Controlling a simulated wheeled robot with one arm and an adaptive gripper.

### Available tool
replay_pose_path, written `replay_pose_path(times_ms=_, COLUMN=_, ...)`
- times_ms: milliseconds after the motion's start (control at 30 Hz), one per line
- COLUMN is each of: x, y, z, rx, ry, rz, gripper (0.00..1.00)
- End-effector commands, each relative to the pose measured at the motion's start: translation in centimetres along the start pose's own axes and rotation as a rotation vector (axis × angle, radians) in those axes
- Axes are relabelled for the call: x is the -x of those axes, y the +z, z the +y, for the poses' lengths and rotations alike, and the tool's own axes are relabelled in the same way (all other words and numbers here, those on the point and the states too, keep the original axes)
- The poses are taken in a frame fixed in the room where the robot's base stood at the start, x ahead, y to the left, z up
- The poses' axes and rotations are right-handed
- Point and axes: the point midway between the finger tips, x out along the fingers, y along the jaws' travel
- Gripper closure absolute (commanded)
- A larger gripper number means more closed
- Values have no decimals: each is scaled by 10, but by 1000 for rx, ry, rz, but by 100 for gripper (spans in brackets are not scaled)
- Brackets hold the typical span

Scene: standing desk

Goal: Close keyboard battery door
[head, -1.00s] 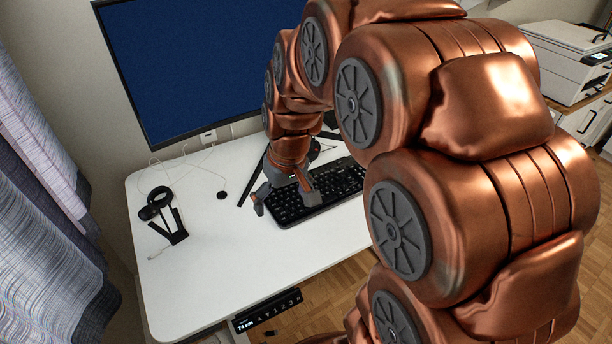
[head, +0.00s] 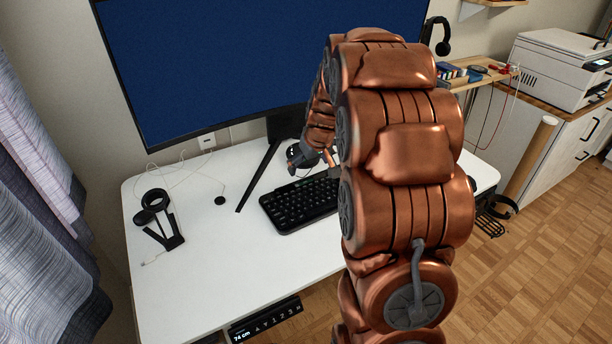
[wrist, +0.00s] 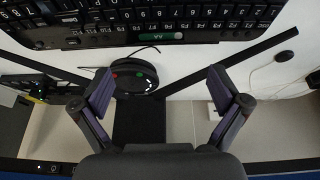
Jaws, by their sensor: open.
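The black keyboard (head: 290,205) lies on the white desk, its right part hidden by my arm. In the wrist view the keyboard (wrist: 180,12) appears upside down along the top. A green-and-white strip marked AA (wrist: 158,36) shows on its rear edge; I cannot tell how the battery door stands. My gripper (head: 303,158) is just behind the keyboard's rear edge in the head view. In the wrist view my gripper (wrist: 162,90) is open, its two fingers wide apart with nothing held, and apart from the keyboard.
A round black device with red and green spots (wrist: 133,76) sits behind the keyboard, near the fingers. The monitor (head: 230,65) stands behind on splayed legs (head: 258,177). A black headset stand (head: 160,220) is at the left. The desk's front left (head: 215,270) is clear.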

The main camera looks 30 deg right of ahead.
Motion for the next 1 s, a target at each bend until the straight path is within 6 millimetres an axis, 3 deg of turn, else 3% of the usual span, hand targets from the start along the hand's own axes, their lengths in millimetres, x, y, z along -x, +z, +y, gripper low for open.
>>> replay_pose_path(times_ms=433, x=-55, y=2, z=-1, rx=1, ry=-3, rz=-7, gripper=2)
replay_pose_path(times_ms=800, x=-63, y=2, z=-1, rx=1, ry=-2, rz=-4, gripper=2)
replay_pose_path(times_ms=1000, x=-62, y=1, z=-1, rx=1, ry=-1, rz=-4, gripper=21)
